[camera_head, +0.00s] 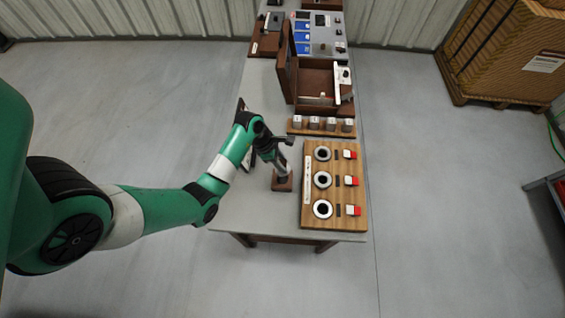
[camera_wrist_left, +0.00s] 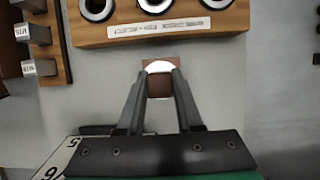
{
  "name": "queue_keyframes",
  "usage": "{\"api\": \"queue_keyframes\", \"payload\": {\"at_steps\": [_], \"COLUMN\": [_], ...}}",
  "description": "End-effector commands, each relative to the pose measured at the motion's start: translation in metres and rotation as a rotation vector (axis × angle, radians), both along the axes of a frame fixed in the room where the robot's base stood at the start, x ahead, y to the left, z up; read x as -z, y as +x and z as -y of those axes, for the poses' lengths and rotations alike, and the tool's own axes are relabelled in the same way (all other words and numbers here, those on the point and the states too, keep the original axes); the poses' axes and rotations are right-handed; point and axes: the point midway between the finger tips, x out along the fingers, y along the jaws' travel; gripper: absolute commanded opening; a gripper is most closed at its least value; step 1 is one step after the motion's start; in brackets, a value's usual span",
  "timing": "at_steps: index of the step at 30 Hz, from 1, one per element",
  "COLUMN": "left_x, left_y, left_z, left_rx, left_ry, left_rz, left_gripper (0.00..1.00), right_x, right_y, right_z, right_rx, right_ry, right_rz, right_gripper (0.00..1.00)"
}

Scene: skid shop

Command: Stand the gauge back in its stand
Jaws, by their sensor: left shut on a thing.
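My left gripper (camera_head: 281,166) is shut on the gauge, a small pale metal piece, over the small brown stand (camera_head: 283,186). In the left wrist view the fingertips (camera_wrist_left: 160,72) pinch the pale gauge (camera_wrist_left: 158,66), with the brown square stand (camera_wrist_left: 147,62) directly below. The fingers hide much of the gauge. I cannot tell whether its lower end is inside the stand or just above it. My right gripper is not in view.
A wooden board (camera_head: 334,221) with several dark-bored rings and red-white blocks lies right of the stand. Behind it are a row of metal blocks (camera_head: 314,124) and an open brown box (camera_head: 316,76). Bare grey tabletop (camera_head: 247,208) lies left of the stand.

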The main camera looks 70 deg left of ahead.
Motion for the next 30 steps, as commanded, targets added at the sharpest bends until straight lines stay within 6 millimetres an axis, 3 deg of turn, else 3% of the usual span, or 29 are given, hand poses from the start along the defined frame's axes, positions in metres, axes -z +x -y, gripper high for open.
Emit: {"api": "queue_keyframes", "payload": {"at_steps": [1, 9, 16, 30], "left_x": [0.012, 0.043, 0.060, 0.061], "left_y": [0.000, 0.000, 0.000, 0.001], "left_z": [0.000, 0.000, 0.000, 0.000], "left_rx": [0.000, 0.001, 0.001, 0.001], "left_ry": [0.002, 0.001, 0.000, 0.001], "left_rz": [0.002, 0.001, 0.001, 0.001], "left_gripper": [0.00, 0.00, 0.00, 0.00], "right_x": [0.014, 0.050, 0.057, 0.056], "right_y": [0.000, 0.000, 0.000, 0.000], "right_z": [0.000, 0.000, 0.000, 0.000], "right_rx": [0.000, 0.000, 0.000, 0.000], "right_ry": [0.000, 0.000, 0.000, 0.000], "right_rz": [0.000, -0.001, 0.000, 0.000], "right_gripper": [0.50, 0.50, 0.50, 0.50]}}
